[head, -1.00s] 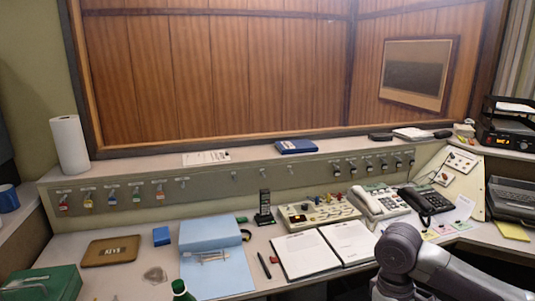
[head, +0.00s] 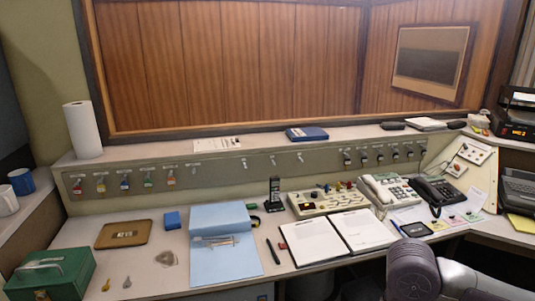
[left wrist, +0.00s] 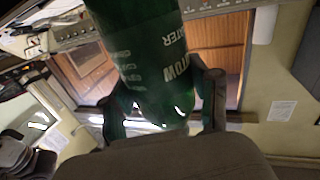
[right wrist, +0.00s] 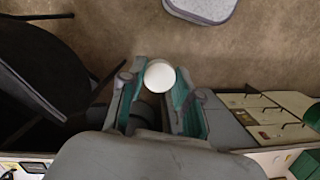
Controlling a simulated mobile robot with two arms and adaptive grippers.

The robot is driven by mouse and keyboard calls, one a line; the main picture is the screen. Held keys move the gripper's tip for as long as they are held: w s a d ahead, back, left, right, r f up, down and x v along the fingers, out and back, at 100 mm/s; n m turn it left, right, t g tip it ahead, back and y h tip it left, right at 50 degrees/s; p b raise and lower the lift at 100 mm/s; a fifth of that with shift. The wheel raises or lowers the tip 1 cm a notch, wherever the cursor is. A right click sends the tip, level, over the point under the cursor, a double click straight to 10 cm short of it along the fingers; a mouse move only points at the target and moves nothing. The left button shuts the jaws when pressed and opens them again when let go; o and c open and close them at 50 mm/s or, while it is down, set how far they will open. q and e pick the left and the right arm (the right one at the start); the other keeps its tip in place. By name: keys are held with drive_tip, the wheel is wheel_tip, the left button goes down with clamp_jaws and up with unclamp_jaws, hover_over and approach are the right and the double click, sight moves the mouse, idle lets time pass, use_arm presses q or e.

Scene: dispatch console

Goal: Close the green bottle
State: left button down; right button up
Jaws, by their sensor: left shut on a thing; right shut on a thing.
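The green bottle (left wrist: 148,55) with pale lettering is in the left wrist view, between the fingers of my left gripper (left wrist: 165,98), which is shut on it. Its top end runs out of that picture, so I cannot see its mouth. In the right wrist view my right gripper (right wrist: 160,88) is shut on a round white cap (right wrist: 160,75) held between its fingertips. The bottle and cap are apart in these views. Neither gripper, nor the bottle or cap, shows in the head view.
The desk holds a green metal box (head: 50,276), a blue folder (head: 224,258), an open binder (head: 310,240), a control box (head: 327,200) and phones (head: 390,190). A dark chair (right wrist: 45,80) and a grey-white object (right wrist: 203,8) stand on the floor.

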use_arm(q)
drive_tip(key=w+d+m+g+h, duration=0.2)
drive_tip(key=w+d+m+h, duration=0.1)
drive_tip(key=d, duration=0.4)
drive_tip(key=w+d+r+m+g+h, duration=0.1)
drive_tip(key=w+d+m+g+h, duration=0.1)
drive_tip(key=d+m+h, duration=0.3)
drive_tip(key=w+d+h, duration=0.1)
drive_tip(key=d+h, duration=0.1)
drive_tip(key=h, duration=0.1)
drive_tip(key=shift+h, duration=0.3)
use_arm(e)
drive_tip(key=w+a+r+m, duration=0.2)
drive_tip(key=w+a+r, duration=0.1)
drive_tip(key=a+r, duration=0.7)
drive_tip(key=w+a+r+m, duration=0.3)
drive_tip(key=a+r, duration=0.6)
drive_tip(key=a, duration=0.5)
drive_tip(key=shift+w+a+r, duration=0.25)
drive_tip(key=shift+w+r, duration=0.1)
drive_tip(key=shift+w, duration=0.3)
drive_tip(key=shift+f, duration=0.15)
drive_tip(key=shift+d+f, duration=0.1)
drive_tip(key=shift+f, duration=1.8)
drive_tip(key=shift+s, duration=0.15)
